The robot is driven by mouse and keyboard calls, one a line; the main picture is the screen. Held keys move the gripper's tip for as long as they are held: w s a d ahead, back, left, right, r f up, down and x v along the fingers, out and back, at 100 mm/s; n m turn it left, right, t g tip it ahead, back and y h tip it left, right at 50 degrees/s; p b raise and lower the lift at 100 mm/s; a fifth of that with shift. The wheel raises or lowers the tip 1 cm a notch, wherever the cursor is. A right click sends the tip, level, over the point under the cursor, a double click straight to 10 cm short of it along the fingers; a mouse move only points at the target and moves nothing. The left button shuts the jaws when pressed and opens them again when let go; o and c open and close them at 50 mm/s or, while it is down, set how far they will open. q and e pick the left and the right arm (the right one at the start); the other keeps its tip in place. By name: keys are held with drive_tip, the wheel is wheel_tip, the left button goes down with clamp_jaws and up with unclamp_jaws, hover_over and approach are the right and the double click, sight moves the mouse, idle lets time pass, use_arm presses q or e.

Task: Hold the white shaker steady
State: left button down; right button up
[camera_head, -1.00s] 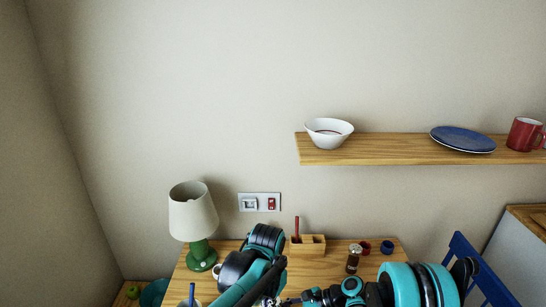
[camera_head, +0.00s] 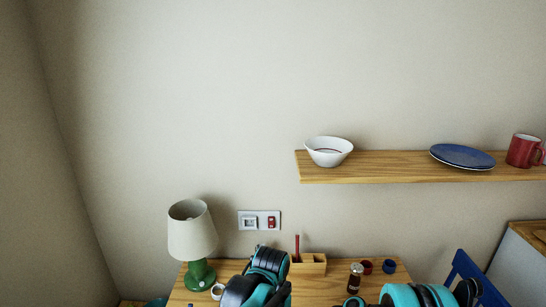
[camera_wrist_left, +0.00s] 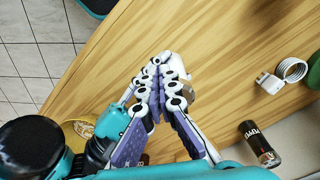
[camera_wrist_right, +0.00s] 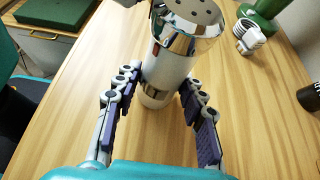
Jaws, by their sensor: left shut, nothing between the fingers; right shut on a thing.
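The white shaker (camera_wrist_right: 168,70) has a shiny perforated metal top and stands in the middle of the right wrist view. My right gripper (camera_wrist_right: 160,82) has one finger on each side of it and is shut on its body. In the left wrist view my left gripper (camera_wrist_left: 160,72) is shut, its fingers together and empty. A white and metallic piece (camera_wrist_left: 176,68), likely the shaker, shows just beyond those fingers, partly hidden by them. Whether they touch it I cannot tell. In the head view both grippers and the shaker are out of frame.
A dark shaker with a metal cap (camera_head: 355,277) stands at the table's back right. A pen box (camera_head: 308,264) and a green lamp (camera_head: 196,245) are at the back. A white charger with coiled cable (camera_wrist_left: 290,70) lies on the table. Bare wood surrounds the held shaker.

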use_arm(q)
wheel_tip(320, 180, up, 6)
idle(0.5)
drive_tip(key=shift+s, duration=0.1)
wheel_tip(320, 180, down, 6)
drive_tip(key=w+a, duration=0.2)
drive_tip(key=shift+a, duration=0.25)
idle(0.5)
drive_tip(key=shift+w+d+r, duration=0.1)
drive_tip(key=shift+w+d, duration=0.1)
drive_tip(key=shift+w, duration=0.05)
idle(0.4)
